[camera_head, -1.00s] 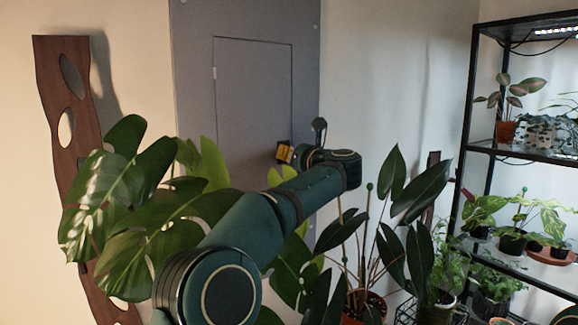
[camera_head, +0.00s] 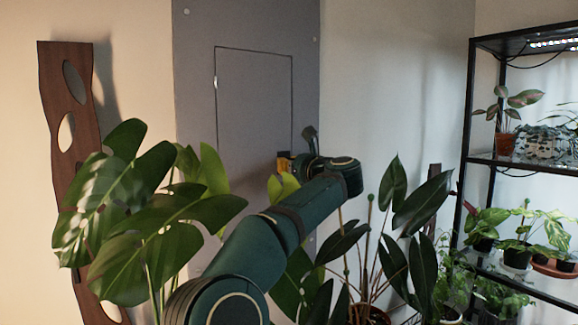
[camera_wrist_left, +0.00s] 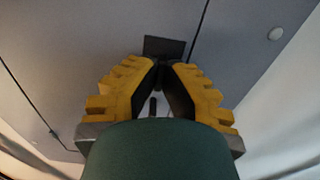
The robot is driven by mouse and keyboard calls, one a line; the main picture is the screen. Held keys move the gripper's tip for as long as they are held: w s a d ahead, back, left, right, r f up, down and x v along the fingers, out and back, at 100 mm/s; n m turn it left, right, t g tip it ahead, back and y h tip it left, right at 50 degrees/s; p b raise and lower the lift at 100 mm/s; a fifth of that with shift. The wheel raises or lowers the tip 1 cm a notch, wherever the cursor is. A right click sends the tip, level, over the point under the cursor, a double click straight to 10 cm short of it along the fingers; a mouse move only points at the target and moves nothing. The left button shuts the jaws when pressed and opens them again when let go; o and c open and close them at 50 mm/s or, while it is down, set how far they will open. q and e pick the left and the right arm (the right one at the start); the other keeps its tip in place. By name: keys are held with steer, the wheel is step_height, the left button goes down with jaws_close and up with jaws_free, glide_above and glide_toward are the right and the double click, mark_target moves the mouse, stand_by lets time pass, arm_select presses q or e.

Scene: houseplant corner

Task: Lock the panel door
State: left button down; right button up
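The grey panel door (camera_head: 253,105) looks flush in its grey surround; a thin dark seam outlines it. In the left wrist view the door surface (camera_wrist_left: 95,40) fills the top left, with a seam right of a dark square latch piece (camera_wrist_left: 165,47). My left gripper (camera_wrist_left: 166,66) has its yellow-backed, dark-padded fingers drawn together at the tips, against the latch piece. They look closed around a small dark part there, though the exact contact is hidden. In the head view the left gripper (camera_head: 284,163) is at the door's lower right, partly hidden by my wrist. My right gripper is not in view.
A large-leaved monstera (camera_head: 125,195) stands left of my arm, and a dark-leaved potted plant (camera_head: 395,235) stands right of it. A black shelf rack (camera_head: 462,165) with potted plants is at the right. A wavy wooden board (camera_head: 55,90) leans on the left wall.

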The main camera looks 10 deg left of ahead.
arm_select(q)
steer(key=shift+r, duration=0.1)
steer(key=c, duration=1.1)
jaws_free()
steer(key=v, duration=1.2)
